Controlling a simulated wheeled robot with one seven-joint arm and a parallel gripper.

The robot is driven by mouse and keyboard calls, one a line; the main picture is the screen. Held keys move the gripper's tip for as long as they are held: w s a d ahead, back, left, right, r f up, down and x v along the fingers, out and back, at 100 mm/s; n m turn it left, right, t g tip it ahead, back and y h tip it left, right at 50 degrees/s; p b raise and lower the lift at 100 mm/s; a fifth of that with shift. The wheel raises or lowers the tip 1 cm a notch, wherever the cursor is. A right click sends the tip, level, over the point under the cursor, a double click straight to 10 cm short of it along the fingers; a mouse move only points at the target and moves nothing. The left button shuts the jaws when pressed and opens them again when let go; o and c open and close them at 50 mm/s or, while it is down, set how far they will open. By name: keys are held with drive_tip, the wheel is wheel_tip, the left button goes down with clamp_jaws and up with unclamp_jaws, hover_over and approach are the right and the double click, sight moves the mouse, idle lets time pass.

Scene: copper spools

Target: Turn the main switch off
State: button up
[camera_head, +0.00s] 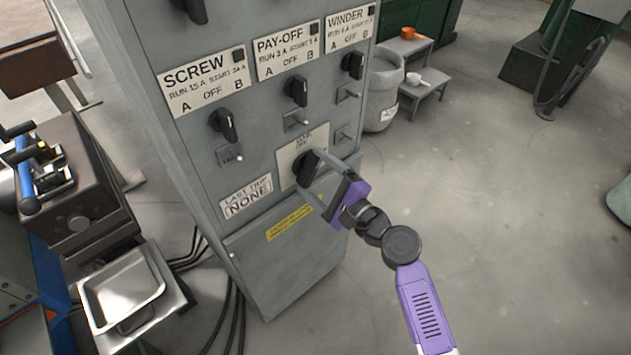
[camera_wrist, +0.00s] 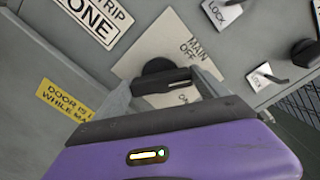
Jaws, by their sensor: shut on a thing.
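The main switch is a black rotary knob (camera_wrist: 160,67) on a pale plate (camera_wrist: 150,45) marked MAIN, OFF and ON. In the head view the knob (camera_head: 304,168) sits low on the grey cabinet's front, below the PAY-OFF row. My gripper (camera_head: 313,176) reaches it from the lower right, its purple body facing the cabinet. In the wrist view my gripper's two grey fingers (camera_wrist: 160,88) stand on either side of the knob's handle and are shut on it. The fingers partly cover the plate, and I cannot tell exactly which mark the handle points to.
The grey cabinet (camera_head: 285,265) has SCREW (camera_head: 223,125), PAY-OFF (camera_head: 297,92) and WINDER (camera_head: 353,67) knobs above, with small levers below them. A LAST TRIP NONE sign (camera_head: 246,197) is to the left.

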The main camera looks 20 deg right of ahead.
drive_tip(key=n+b, duration=0.1)
drive_tip(key=n, duration=0.1)
drive_tip(key=n+b, duration=0.3)
drive_tip(key=shift+f+n+b, duration=0.25)
drive_tip(key=shift+n+b, duration=0.1)
drive_tip(key=shift+n, duration=0.05)
drive_tip(key=shift+a, duration=0.1)
idle(0.3)
drive_tip(key=o, duration=1.3)
drive_tip(key=shift+c, duration=0.2)
drive_tip(key=b+v, duration=0.1)
drive_tip(key=v, duration=0.7)
drive_tip(key=shift+w+r, duration=0.1)
drive_tip(key=shift+r, duration=0.05)
